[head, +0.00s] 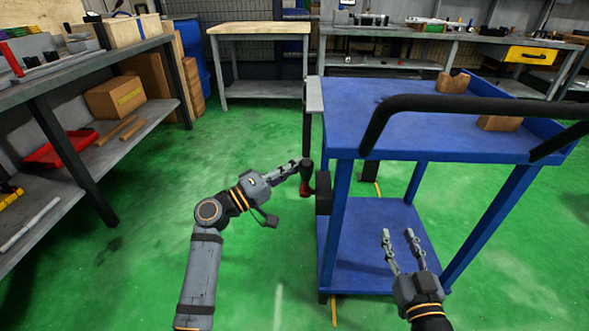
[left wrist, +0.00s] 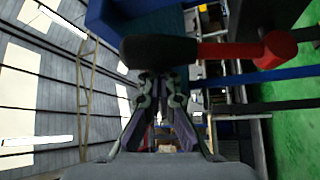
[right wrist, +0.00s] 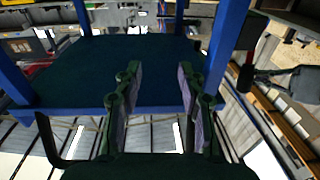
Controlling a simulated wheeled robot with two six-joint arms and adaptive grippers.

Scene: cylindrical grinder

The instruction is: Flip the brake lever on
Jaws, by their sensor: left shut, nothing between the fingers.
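The brake lever (head: 306,178) has a black handle and a red lower part, and stands beside the left leg of the blue cart (head: 338,230). In the left wrist view the lever's black handle (left wrist: 160,50) crosses just beyond my fingertips, its red part to the right. My left gripper (head: 302,166) is shut and empty, with its tips at the handle; I cannot tell if they touch it. My right gripper (head: 400,238) is open and empty, over the cart's lower shelf. The lever's red part (right wrist: 246,74) also shows in the right wrist view.
The cart's black push handle (head: 470,104) runs along its near side. Brown blocks (head: 453,82) rest on the cart top. A shelf bench (head: 90,60) with a cardboard box (head: 115,97) stands on the left. The green floor (head: 150,240) between is clear.

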